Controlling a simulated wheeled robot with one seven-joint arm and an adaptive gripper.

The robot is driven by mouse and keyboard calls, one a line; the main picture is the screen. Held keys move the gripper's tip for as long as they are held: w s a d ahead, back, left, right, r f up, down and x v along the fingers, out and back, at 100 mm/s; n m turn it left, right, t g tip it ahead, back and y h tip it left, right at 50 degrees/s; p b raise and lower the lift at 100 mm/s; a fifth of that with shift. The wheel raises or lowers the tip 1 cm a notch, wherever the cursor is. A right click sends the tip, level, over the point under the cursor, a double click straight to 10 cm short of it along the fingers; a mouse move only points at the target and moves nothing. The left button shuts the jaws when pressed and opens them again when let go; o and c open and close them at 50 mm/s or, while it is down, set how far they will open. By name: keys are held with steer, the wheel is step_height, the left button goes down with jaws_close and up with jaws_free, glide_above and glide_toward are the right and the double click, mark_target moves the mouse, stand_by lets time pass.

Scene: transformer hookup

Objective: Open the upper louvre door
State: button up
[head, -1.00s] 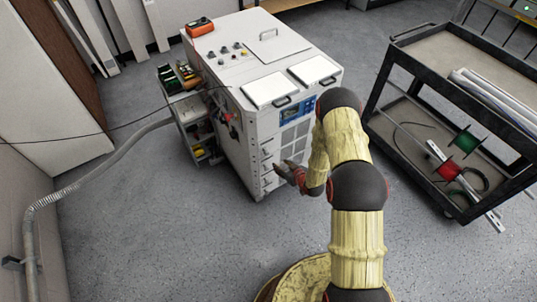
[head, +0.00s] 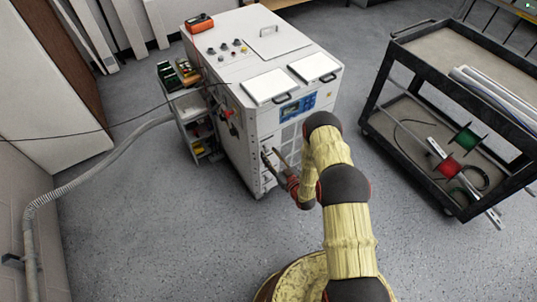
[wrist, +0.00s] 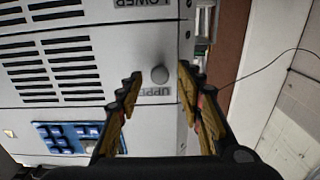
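The white transformer cabinet (head: 262,75) stands in the middle of the head view. Its upper louvre door (wrist: 70,70) has dark slots and a round grey knob (wrist: 159,75) in the wrist view, beside a partly hidden "UPPER" label (wrist: 154,90). A "LOWER" label (wrist: 137,3) is on the adjoining panel. My gripper (head: 272,156) is at the cabinet's front, near its left edge. In the wrist view its fingers (wrist: 160,82) are open, one on each side of the knob; I cannot tell whether they touch it. The door looks shut.
A blue control panel (wrist: 68,137) lies near my left finger. A side rack (head: 193,115) stands against the cabinet's left side. A black cart (head: 455,120) with spools is on the right. The grey floor in front is clear.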

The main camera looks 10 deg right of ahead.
steer(key=shift+x, duration=0.95)
steer(key=shift+c, duration=1.3)
jaws_close()
